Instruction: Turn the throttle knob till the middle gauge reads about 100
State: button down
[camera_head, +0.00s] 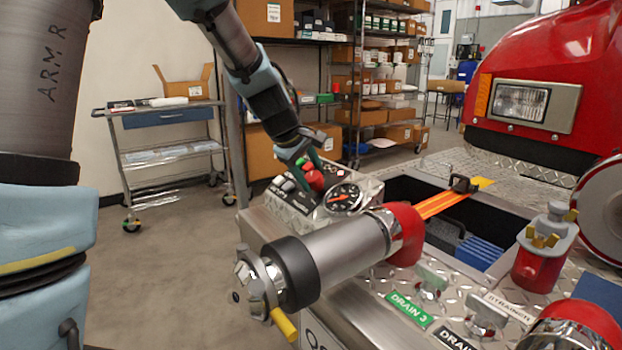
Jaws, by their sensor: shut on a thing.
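The control panel (294,201) sits on the bumper's left part, with a red knob (315,180) near its top. My gripper (303,164) reaches down from above with teal fingers and is shut on the red knob, partly covering it. A round black-faced gauge (343,198) is just right of and below the knob. Its orange needle shows, but the numbers are too small to read. I cannot make out other gauges, so I cannot tell whether this is the middle one.
A large steel pipe fitting (340,254) with a red collar stands in front of the panel. An open bay (408,192) with an orange strap (440,205) lies to the right. A cart (165,150) and shelves stand behind; the floor at left is clear.

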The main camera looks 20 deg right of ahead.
jog(key=shift+f, duration=0.1)
jog(key=shift+c, duration=1.4)
grip_release()
jog(key=v, duration=1.1)
jog(key=shift+s, duration=0.1)
